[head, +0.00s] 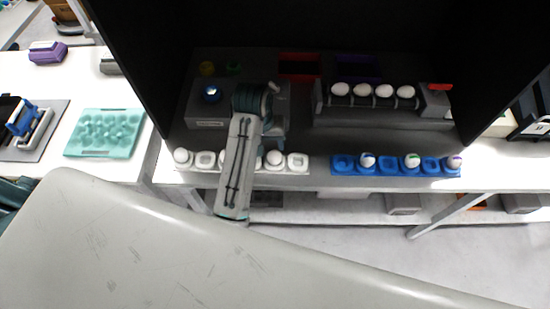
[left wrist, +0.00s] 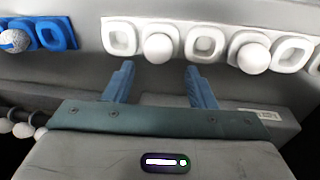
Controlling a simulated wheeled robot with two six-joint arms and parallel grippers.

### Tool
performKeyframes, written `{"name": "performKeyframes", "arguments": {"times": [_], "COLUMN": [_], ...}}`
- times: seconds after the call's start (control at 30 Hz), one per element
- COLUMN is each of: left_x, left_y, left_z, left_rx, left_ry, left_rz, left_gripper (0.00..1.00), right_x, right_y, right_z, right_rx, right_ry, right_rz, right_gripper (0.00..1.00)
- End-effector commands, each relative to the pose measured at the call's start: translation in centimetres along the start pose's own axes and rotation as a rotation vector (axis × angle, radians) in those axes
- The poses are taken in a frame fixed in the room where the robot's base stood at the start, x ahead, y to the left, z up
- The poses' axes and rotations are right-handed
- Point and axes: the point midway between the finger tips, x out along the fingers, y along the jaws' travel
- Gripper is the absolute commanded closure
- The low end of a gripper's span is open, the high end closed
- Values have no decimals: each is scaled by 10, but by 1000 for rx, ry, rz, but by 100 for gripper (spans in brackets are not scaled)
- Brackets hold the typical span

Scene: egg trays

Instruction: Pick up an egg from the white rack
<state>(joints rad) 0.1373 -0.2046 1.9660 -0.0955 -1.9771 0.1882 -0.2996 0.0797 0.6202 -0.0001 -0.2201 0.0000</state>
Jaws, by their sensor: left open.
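The white rack (head: 297,168) lies along the front of the dark bench in the head view, partly hidden by my left arm. White eggs sit at its left end (head: 180,156) and right of my arm (head: 274,158). In the left wrist view the white rack (left wrist: 204,27) crosses the top, with one egg (left wrist: 158,48), another egg (left wrist: 253,58) and empty cups between and beside them. My left gripper (left wrist: 160,69) is open and empty. The first egg shows just beyond its fingertips, between them in the picture. My right gripper is out of view.
A blue rack (head: 390,169) with several eggs stands to the right. A grey stand (head: 385,118) behind holds several white eggs. A grey box (head: 207,125) stands behind the white rack. A teal egg tray (head: 88,152) lies on the left table. Dark walls enclose the bench.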

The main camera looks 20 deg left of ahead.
Motion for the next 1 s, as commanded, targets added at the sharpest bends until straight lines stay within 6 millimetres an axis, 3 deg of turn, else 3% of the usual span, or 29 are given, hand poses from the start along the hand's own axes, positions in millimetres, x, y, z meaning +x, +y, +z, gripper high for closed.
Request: {"name": "performKeyframes", "arguments": {"times": [0.1, 0.37, 0.53, 0.7, 0.97, 1.0], "left_x": [18, 37, 59, 80, 84, 84], "left_y": [0, 1, 3, 2, 2, 2], "left_z": [0, -1, -3, -3, -3, -3], "left_rx": [0, 0, 1, 1, 1, 1], "left_ry": [-4, -2, -3, -1, 2, 2], "left_rz": [-2, -1, -1, -1, 0, 0], "left_gripper": [49, 49, 49, 49, 49, 55], "right_x": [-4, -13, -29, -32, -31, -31], "right_y": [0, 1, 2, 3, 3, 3], "right_z": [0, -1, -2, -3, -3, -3], "right_rx": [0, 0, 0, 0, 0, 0], "right_ry": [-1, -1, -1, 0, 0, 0], "right_rz": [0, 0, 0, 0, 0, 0], "right_gripper": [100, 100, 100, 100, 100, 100]}}
